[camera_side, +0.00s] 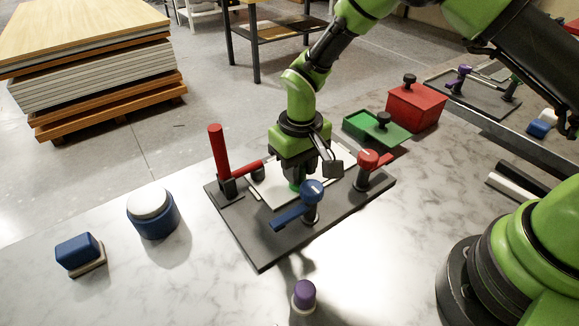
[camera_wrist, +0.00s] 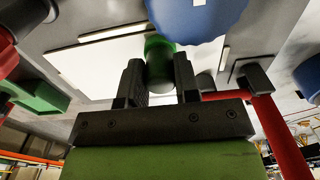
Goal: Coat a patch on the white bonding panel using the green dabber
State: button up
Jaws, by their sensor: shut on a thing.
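The white bonding panel (camera_side: 276,190) lies on a dark base plate (camera_side: 262,252) with clamps around it. My gripper (camera_side: 298,176) is over the panel, pointing down. It is shut on the green dabber (camera_side: 294,187), whose green end shows low at the panel behind the blue clamp. I cannot tell whether it touches the surface. In the wrist view the green dabber (camera_wrist: 159,46) sits between the two fingers of my gripper (camera_wrist: 158,72), with the white panel (camera_wrist: 100,66) beyond. The fingers and clamp hide part of the panel, and no coated patch can be made out.
A blue-handled clamp (camera_side: 311,192) stands close in front of my gripper. Red clamps stand at left (camera_side: 219,152) and right (camera_side: 368,160). A purple-topped dabber (camera_side: 304,294), blue pot (camera_side: 153,216), blue block (camera_side: 78,250), green tray (camera_side: 360,124) and red box (camera_side: 417,108) stand around the plate.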

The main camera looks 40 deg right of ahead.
jog(key=shift+d, duration=5.8)
jog(key=shift+a, duration=7.35)
notch_tip(320, 180, up, 8)
jog(key=shift+d, duration=0.15)
